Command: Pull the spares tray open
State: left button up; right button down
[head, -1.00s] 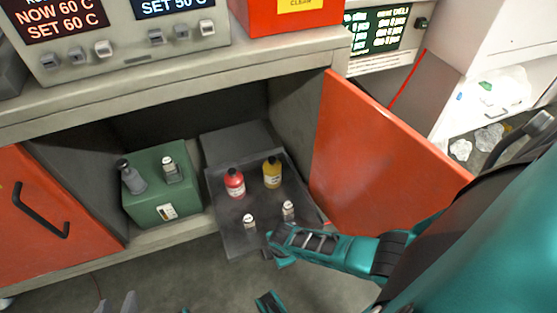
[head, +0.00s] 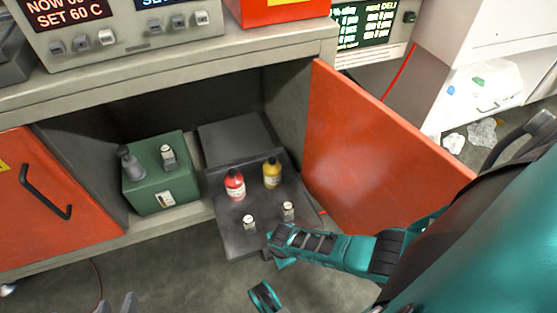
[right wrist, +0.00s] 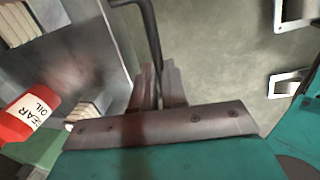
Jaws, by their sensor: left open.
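The spares tray (head: 226,226) is a dark grey tray pulled out of the open cabinet, sticking out past its front. My right gripper (head: 268,252) is at the tray's front edge. In the right wrist view its fingers (right wrist: 162,85) are closed around the dark bar handle (right wrist: 152,40); the exact contact is partly hidden.
A green box (head: 160,196) with a grey bottle and a vial on it stands left of the tray. An open orange door (head: 375,150) stands to the right, near my right arm. Another orange door (head: 60,215) is at left.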

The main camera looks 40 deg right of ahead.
jog(key=c, duration=1.2)
grip_release()
jog(key=shift+o, duration=0.2)
pick_arm(q)
jog(key=s+a+r+p, duration=0.2)
jog(key=a+r+p, duration=0.1)
jog(key=r+p, duration=0.6)
jog(key=p, duration=0.4)
jog(key=shift+s+a+r+y+p, duration=0.15)
jog(key=shift+s+r+y+p, duration=0.15)
jog(key=shift+r+y+p, duration=0.1)
pick_arm(e)
notch_tip(320, 180, up, 13)
jog(key=s, duration=0.2)
jog(key=shift+s+a+f, duration=0.15)
jog(key=shift+s+a, duration=0.1)
jog(key=shift+a, duration=0.05)
pick_arm(q)
jog(key=shift+s+f, duration=0.1)
jog(key=shift+f, duration=0.15)
jog(key=shift+r, duration=0.15)
pick_arm(e)
jog(key=shift+a, duration=0.1)
